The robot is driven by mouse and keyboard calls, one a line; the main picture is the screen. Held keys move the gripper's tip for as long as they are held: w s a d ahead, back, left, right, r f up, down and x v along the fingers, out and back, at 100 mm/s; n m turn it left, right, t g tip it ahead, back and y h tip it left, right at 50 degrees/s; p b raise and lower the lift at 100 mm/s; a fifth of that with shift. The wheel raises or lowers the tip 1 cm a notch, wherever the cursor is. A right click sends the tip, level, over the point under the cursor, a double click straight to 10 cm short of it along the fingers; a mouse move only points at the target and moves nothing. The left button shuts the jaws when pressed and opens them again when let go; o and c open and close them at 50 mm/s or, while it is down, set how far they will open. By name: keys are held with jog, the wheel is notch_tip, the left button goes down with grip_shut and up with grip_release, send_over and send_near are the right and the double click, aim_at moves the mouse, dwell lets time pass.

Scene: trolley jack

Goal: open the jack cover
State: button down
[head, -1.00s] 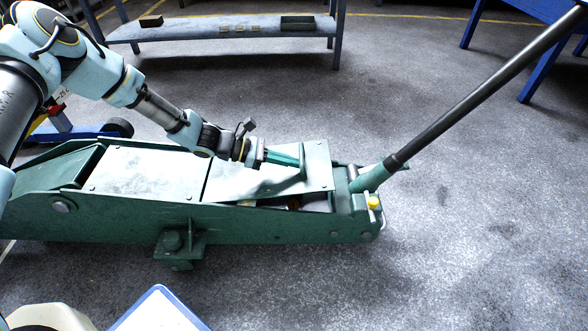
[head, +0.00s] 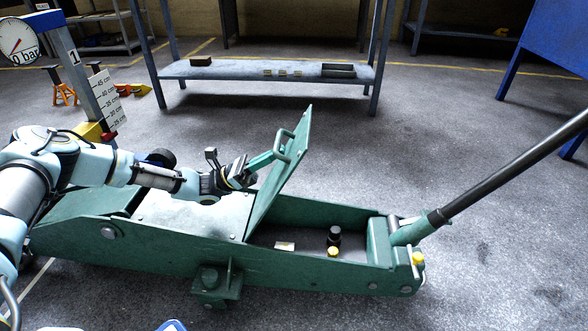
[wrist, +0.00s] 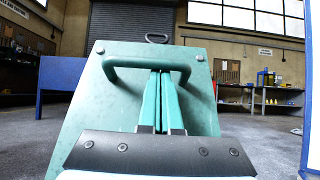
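The green trolley jack (head: 160,240) stands on the floor. Its cover (head: 283,180) is swung up steeply on its left edge, its top leaning slightly right. The cover's bar handle (head: 288,142) faces left. My gripper (head: 275,152) is at the handle from the left, its teal fingers close together on the bar. In the wrist view my gripper (wrist: 161,80) has its fingertips at the middle of the handle (wrist: 120,63), in front of the cover (wrist: 100,110).
The jack's long lever (head: 510,165) slants up to the right from its socket. A grey bench (head: 270,72) stands behind. A gauge stand with a height scale (head: 103,100) is at the back left. The floor right of the jack is clear.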

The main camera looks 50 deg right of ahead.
jog(key=w+a+g, duration=0.1)
jog(key=w+a, duration=0.6)
jog(key=w, duration=0.3)
jog(key=shift+w+a+r+h+b, duration=0.25)
jog(key=shift+a+r+h+b, duration=0.05)
jog(key=shift+a+r+b, duration=0.15)
jog(key=shift+d+r, duration=0.1)
